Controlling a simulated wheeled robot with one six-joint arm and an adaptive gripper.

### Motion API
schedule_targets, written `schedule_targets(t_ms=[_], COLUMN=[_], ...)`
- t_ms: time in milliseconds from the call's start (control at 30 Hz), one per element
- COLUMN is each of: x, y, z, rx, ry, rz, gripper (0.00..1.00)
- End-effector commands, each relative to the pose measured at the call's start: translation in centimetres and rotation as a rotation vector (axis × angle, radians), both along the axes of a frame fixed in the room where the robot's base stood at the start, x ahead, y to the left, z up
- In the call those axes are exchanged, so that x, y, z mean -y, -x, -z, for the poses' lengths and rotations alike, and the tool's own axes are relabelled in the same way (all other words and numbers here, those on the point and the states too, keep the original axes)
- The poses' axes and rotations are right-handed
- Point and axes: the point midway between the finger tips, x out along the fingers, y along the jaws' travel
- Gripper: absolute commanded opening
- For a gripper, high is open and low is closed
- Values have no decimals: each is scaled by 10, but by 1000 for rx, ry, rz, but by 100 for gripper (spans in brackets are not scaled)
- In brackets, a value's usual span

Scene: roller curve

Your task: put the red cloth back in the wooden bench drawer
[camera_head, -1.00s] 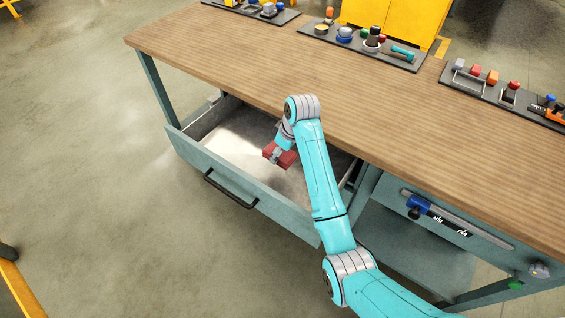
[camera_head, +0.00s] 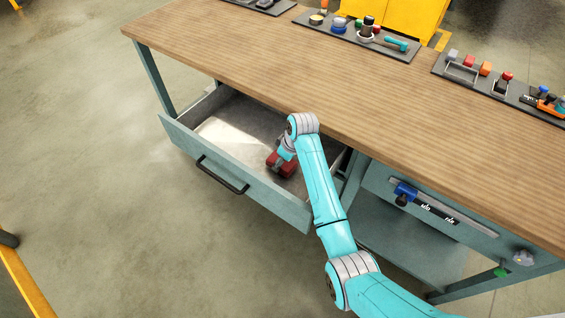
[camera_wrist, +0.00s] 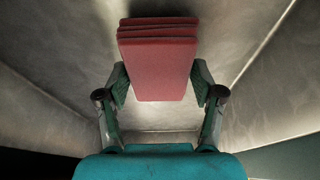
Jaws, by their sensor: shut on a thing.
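The red cloth (camera_head: 281,165) is a folded, layered block. In the wrist view the cloth (camera_wrist: 157,68) sits between the two fingers of my gripper (camera_wrist: 159,88), which is shut on it. The drawer (camera_head: 217,158) of the wooden-topped bench (camera_head: 260,60) is pulled open, with a pale grey inside. In the head view my gripper (camera_head: 284,156) is inside the drawer's outline, towards its right end, with the cloth low over the drawer floor. I cannot tell whether the cloth touches the floor. My arm hides part of the drawer's right side.
The drawer has a dark front handle (camera_head: 222,175). The benchtop edge overhangs the back of the drawer. A blue clamp-like part (camera_head: 404,192) is on a rail at the bench's right front. Tool trays (camera_head: 356,36) line the back of the benchtop. The left part of the drawer is empty.

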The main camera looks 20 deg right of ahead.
Motion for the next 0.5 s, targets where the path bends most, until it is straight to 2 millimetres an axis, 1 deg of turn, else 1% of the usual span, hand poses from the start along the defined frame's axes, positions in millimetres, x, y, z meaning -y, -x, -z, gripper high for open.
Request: schedule_targets(t_ms=[33, 100, 467, 500], x=[0, 0, 0, 0], y=[1, 0, 0, 0], z=[7, 13, 17, 17], rx=[-2, -1, 0, 0], ry=[0, 0, 0, 0], rz=[0, 0, 0, 0], gripper=[39, 39, 39, 72])
